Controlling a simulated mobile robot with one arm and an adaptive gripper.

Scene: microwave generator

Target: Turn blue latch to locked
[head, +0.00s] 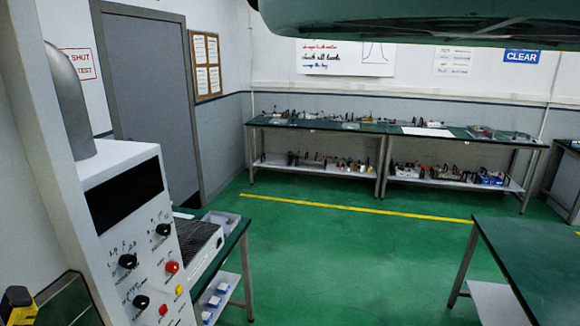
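No blue latch can be made out in the head view, and my gripper does not show. A white equipment cabinet (115,222) fills the left side, with a dark display panel (122,197) on its front. Its front has black knobs (127,261), red buttons (172,267) and a small yellow button (179,289). A grey metal cylinder (72,105) rises from its top. A small yellow and black part (19,296) shows at the lower left edge, and I cannot tell what it is.
A small green-topped bench (238,232) stands beside the cabinet. Long workbenches (350,127) with small parts line the back wall. Another green table (530,250) is at the lower right. Green floor (340,260) lies open between them. A grey door (150,90) is behind.

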